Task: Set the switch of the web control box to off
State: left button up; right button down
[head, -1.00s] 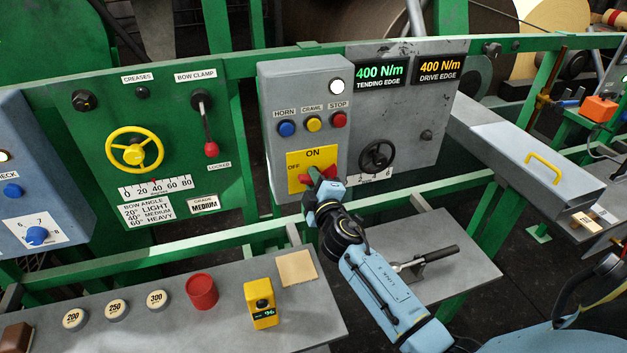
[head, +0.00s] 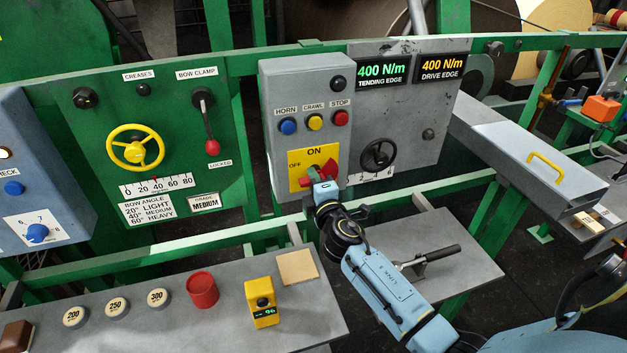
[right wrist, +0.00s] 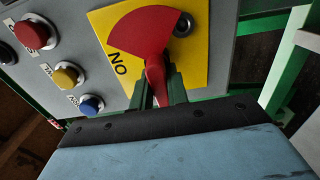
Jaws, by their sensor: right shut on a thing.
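The web control box (head: 300,95) is a grey panel with a yellow plate (head: 302,155) marked ON at the top and OFF at the left. The red switch (head: 331,168) sits on the plate's lower right part and is partly hidden by my right gripper (head: 315,175). In the right wrist view the red switch (right wrist: 145,32) is a fan-shaped body with a narrow handle. My right gripper (right wrist: 161,88) is shut on that handle, with a dark green finger on each side. My left gripper is not in view.
Blue, yellow and red buttons (head: 315,122) sit above the plate, below a dark round lamp (head: 338,83). A black handwheel (head: 377,155) is close on the right. A grey shelf (head: 225,325) below holds weights, a red cylinder (head: 202,290) and a yellow device (head: 262,303).

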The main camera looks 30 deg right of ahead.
jog(key=c, duration=1.4)
grip_release()
jog(key=shift+o, duration=0.2)
jog(key=b+v, duration=0.1)
jog(key=v, duration=1.2)
jog(key=shift+s, duration=0.25)
jog(key=shift+f, duration=0.1)
